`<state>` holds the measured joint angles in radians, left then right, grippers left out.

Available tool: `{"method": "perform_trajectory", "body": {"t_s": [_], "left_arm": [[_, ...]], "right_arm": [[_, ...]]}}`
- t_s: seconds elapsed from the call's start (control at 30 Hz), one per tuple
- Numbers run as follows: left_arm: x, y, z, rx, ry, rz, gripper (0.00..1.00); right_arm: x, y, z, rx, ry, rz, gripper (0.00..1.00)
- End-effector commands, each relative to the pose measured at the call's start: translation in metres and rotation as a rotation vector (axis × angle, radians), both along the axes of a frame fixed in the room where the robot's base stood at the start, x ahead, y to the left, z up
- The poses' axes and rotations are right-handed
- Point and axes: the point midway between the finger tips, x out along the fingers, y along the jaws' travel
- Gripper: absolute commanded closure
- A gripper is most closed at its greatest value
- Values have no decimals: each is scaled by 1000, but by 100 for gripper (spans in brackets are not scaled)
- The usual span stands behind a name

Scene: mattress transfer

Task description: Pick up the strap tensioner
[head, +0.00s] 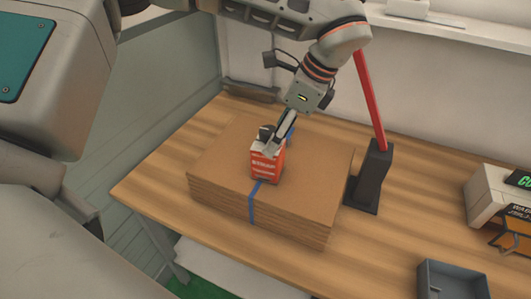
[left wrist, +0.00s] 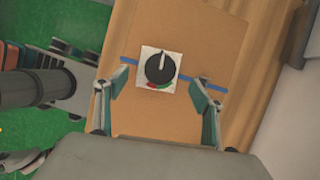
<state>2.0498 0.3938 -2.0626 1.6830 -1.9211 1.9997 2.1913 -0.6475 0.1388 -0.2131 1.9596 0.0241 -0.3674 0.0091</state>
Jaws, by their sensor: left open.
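The strap tensioner (head: 266,168) is a red box with white lettering, upright on a stack of flat brown cardboard (head: 215,160) with a blue strap (head: 254,200) around it. In the left wrist view its pale square top with a black knob (left wrist: 160,68) shows, with small red and green marks. My left gripper (head: 276,138) is just above the tensioner, pointing down. In the left wrist view its open fingers (left wrist: 163,84) stand apart, one to each side below the knob; I cannot tell whether they touch the box. My right gripper is not in view.
The stack lies on a wooden table (head: 410,235). A dark stand with a red bar (head: 372,180) rises right of the stack. A grey tray (head: 450,280) and a pale machine (head: 490,195) are farther right. A wall with a shelf is behind.

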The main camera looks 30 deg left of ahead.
Motion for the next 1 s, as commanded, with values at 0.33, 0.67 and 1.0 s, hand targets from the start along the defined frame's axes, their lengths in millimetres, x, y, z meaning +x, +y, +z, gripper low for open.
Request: {"method": "perform_trajectory", "body": {"t_s": [0.33,0.67,1.0], "left_arm": [[-6,13,-37,0,5,0,32],[-7,23,-65,-1,1,0,32],[-7,23,-65,0,1,1,76]], "right_arm": [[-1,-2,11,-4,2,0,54],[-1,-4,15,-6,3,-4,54],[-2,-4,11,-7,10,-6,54]]}}
